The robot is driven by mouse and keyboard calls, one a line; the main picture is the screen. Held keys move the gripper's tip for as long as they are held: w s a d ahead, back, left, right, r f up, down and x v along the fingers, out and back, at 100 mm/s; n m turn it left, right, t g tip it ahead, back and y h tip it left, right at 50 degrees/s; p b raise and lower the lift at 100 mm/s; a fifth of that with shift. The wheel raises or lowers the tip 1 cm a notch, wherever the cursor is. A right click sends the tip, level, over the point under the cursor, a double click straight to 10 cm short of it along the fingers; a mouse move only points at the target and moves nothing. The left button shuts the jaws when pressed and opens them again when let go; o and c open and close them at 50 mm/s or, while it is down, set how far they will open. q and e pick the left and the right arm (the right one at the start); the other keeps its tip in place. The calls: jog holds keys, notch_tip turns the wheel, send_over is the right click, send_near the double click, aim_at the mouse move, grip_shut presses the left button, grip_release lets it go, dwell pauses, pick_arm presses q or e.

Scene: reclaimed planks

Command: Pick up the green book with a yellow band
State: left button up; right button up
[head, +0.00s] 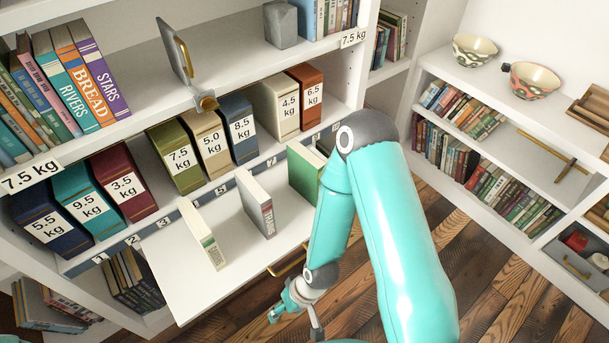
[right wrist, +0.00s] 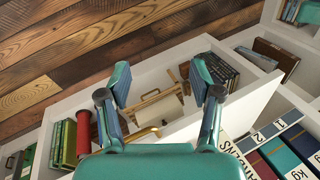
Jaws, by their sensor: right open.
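A green book (head: 305,172) stands upright on the white pull-out shelf, partly behind my right arm; I see no yellow band on it from here. A pale book with a cream and green spine (head: 212,249) stands nearer the left. A grey book marked TRAINS (head: 257,207) stands between them. My right gripper (head: 284,303) is in front of and below the shelf edge, apart from these books. In the right wrist view its jaws (right wrist: 160,82) are spread, with nothing held between them. My left gripper is not in view.
The pull-out shelf (head: 180,272) has bare room between the books. Weight-marked binders, such as a maroon one (head: 124,181), line the shelves behind. In the right wrist view, a drawer with wooden items (right wrist: 158,108) and a red cylinder (right wrist: 83,133) lie beyond the jaws.

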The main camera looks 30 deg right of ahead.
jog(key=w+d+r+t, duration=0.1)
jog(key=w, duration=0.2)
jog(key=w+r+n+t+y+b, duration=0.1)
jog(key=w+r+t, duration=0.1)
jog(key=w, duration=0.1)
jog(key=w+d+r+t+b, duration=0.1)
jog(key=w, duration=0.2)
jog(key=shift+w+d+r+n+t, duration=0.25)
jog(key=shift+w+d+n+t, duration=0.05)
jog(key=shift+w, duration=0.05)
jog(key=w+d+r+n+t+b, duration=0.1)
jog(key=w+d+r+t+b, duration=0.25)
jog(key=w+d+r, duration=0.35)
jog(key=n+t+h+b, duration=0.1)
jog(key=t+h+b, duration=0.2)
jog(key=t+b, duration=0.15)
send_near(309, 173)
jog(key=shift+g, duration=0.3)
jog(key=shift+s+d+f+b+x, duration=0.1)
jog(key=shift+d+f+b+x, duration=0.2)
jog(key=shift+x, duration=1.9)
jog(key=shift+s+d+f+b+x, duration=0.1)
jog(key=shift+d+f+b+x, duration=0.15)
jog(key=shift+x, duration=1.95)
jog(key=shift+d+f+b+x, duration=0.25)
jog(key=shift+d+x, duration=0.1)
jog(key=shift+x, duration=1.85)
grip_shut()
